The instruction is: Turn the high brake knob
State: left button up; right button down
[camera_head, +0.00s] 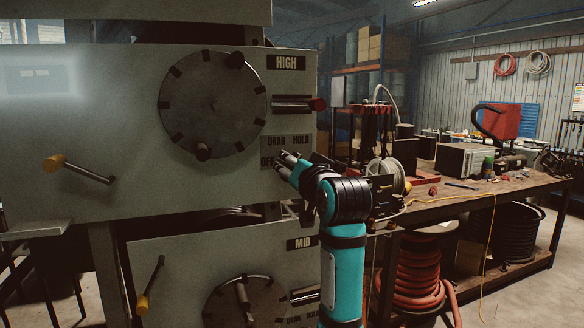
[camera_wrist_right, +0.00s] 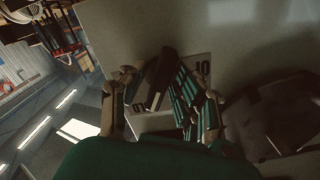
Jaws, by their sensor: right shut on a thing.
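The HIGH panel (camera_head: 130,195) fills the left of the head view. Its brake label (camera_head: 290,140), reading OFF, DRAG and HOLD, sits below the large HIGH dial (camera_head: 205,110) on the right. My right gripper (camera_head: 287,160) is at this label, and its fingers hide the brake knob in the head view. In the right wrist view the dark, bar-shaped high brake knob (camera_wrist_right: 160,72) stands in front of the label, between the fingers of my right gripper (camera_wrist_right: 160,92). The gripper is shut on it. My left gripper is not in view.
A red-ended rod (camera_head: 293,104) sticks out above the label. A yellow-tipped lever (camera_head: 85,168) is at the left of the panel. The MID panel (camera_head: 170,285) lies below, with its own dial and lever. A cluttered workbench (camera_head: 450,200) stands at right.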

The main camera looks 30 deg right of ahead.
jog(key=n+p, duration=0.2)
jog(key=n, duration=0.3)
jog(key=shift+r+n, duration=0.1)
jog(key=shift+n, duration=0.3)
jog(key=n+p, duration=0.2)
jog(key=n, duration=0.3)
jog(key=shift+n+p, duration=0.3)
jog(key=c, duration=1.3)
grip_release()
jog(key=v, duration=1.2)
